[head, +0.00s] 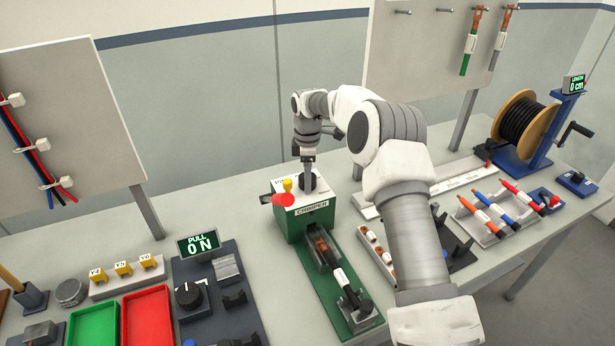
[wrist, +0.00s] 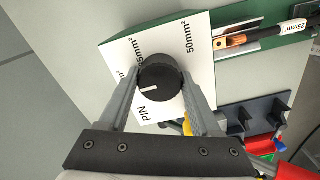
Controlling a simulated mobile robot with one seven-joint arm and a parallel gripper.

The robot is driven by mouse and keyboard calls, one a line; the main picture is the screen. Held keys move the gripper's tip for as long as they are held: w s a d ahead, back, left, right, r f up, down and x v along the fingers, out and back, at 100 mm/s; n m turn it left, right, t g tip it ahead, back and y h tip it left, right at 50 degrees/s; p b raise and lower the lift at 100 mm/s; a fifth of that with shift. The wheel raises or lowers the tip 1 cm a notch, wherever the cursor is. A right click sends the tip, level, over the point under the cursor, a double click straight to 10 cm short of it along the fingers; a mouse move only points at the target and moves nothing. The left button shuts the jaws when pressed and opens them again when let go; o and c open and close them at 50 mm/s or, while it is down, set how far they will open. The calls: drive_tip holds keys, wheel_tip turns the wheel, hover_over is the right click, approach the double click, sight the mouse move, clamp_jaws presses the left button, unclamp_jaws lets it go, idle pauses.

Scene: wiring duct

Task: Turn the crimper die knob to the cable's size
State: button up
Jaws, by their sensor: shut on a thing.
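The crimper (head: 305,222) is a green box with a white top on the bench. Its black die knob (wrist: 163,76) sits on a white dial plate (wrist: 172,28) marked PIN, 50mm² and a size ending in 5mm², its first digit partly covered by a finger. The knob's white mark points left, between PIN and the 5mm² label. My gripper (wrist: 163,88) is shut on the knob, one finger on each side; the head view shows it from above (head: 308,170). A cable labelled 25mm² (wrist: 294,28), with a copper end, lies at the crimper's front.
A red knob (head: 283,199) and a yellow piece (head: 288,184) stand beside my gripper on the crimper. The pull tester (head: 200,285) and green (head: 93,325) and red (head: 147,317) trays are left. A cable reel (head: 525,122) is right.

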drive_tip(key=shift+w+r, duration=0.1)
drive_tip(key=o, duration=1.4)
drive_tip(key=shift+c, duration=0.2)
wheel_tip(320, 180, up, 17)
drive_tip(key=shift+r, duration=0.15)
